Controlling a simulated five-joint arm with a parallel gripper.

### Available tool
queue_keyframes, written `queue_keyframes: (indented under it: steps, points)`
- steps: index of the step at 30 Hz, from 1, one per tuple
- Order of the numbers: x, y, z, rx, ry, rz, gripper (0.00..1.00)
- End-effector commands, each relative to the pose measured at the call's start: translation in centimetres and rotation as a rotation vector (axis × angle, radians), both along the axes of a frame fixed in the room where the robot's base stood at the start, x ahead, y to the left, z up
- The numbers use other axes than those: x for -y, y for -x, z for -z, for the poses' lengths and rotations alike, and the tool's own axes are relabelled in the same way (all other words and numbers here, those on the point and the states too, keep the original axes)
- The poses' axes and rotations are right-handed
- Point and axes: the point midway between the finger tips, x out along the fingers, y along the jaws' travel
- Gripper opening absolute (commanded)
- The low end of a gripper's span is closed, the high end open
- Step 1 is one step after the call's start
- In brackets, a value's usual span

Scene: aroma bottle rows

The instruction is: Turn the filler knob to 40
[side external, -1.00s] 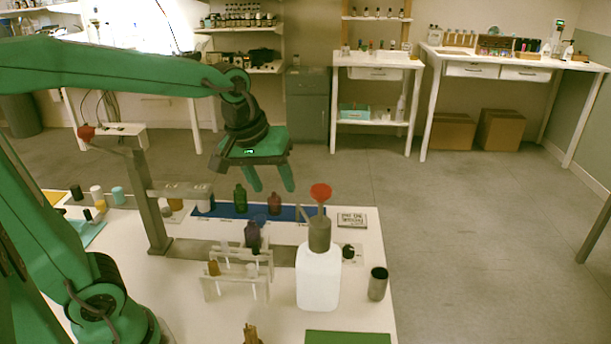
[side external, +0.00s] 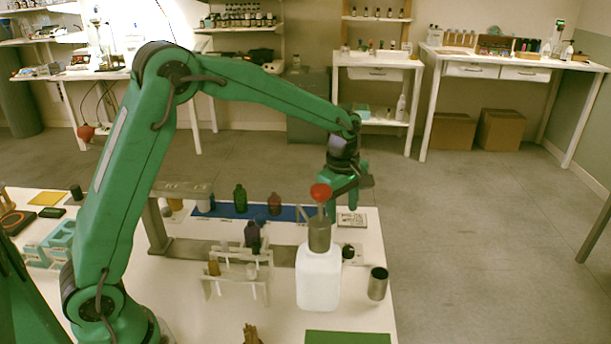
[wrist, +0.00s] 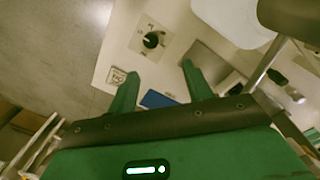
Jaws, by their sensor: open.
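The filler knob (wrist: 152,40) is a round black dial with marks around it on a pale plate in the wrist view. A light line on its top may be its pointer; I cannot read the numbers. In the side view the knob (side external: 348,252) stands right of the white bottle, partly hidden by it. My gripper (wrist: 160,70) is open and empty, its two green fingers pointing toward the knob but apart from it.
A metal cup (side external: 377,284) is to the right. A small sign card (side external: 351,220) lies behind the knob. A tube rack (side external: 237,275) stands left.

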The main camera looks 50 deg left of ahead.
Motion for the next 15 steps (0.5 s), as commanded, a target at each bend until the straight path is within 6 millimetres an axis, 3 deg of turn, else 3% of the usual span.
queue_keyframes:
  steps: [6,15]
  points:
    - [0.7,-2.0,3.6,-0.045,0.002,-0.155,0.5]
    - [0.9,-2.6,4.9,-0.059,0.002,-0.217,0.5]
